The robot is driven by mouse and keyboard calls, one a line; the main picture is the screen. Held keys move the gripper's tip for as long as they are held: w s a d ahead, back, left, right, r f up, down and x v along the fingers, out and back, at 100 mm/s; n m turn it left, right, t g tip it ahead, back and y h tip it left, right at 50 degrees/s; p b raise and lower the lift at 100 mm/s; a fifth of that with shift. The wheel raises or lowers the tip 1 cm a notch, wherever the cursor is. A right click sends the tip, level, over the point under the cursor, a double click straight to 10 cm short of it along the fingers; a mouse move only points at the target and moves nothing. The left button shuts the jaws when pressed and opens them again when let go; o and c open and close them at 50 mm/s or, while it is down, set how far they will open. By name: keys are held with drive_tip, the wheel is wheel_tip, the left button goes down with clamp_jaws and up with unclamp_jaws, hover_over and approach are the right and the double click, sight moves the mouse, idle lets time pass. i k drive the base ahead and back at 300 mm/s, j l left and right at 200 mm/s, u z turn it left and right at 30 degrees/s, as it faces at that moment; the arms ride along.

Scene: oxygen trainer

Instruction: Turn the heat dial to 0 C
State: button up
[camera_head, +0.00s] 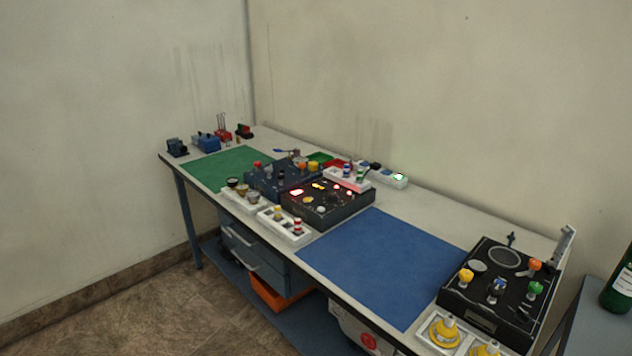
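A black trainer box (476,306) stands at the right end of the long workbench. A dark panel box (327,209) with lit red and yellow lights stands mid-bench, beside a blue box (264,180) with red and orange knobs. I cannot tell which knob is the heat dial; labels and settings are too small to read. My gripper is not in view.
The workbench (440,217) runs along the wall. A blue mat (385,262) and a green mat (228,165) are bare. White trays (285,229) sit at the front edge. Yellow items (445,330) stand in front of the black box. A green bottle (619,287) stands at far right.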

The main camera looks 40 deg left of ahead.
sight(332, 196)
drive_tip(key=i+j, duration=0.15)
drive_tip(key=j, duration=0.3)
drive_tip(key=i+j, duration=0.15)
drive_tip(key=j, duration=0.3)
drive_tip(key=i+j, duration=0.15)
drive_tip(key=j, duration=0.3)
drive_tip(key=i+j, duration=0.15)
drive_tip(key=j, duration=0.3)
drive_tip(key=i+j, duration=0.1)
drive_tip(key=j, duration=0.35)
drive_tip(key=i+j, duration=0.15)
drive_tip(key=j, duration=0.3)
drive_tip(key=i+j, duration=0.15)
drive_tip(key=j, duration=0.3)
drive_tip(key=i+j, duration=0.15)
drive_tip(key=j, duration=0.3)
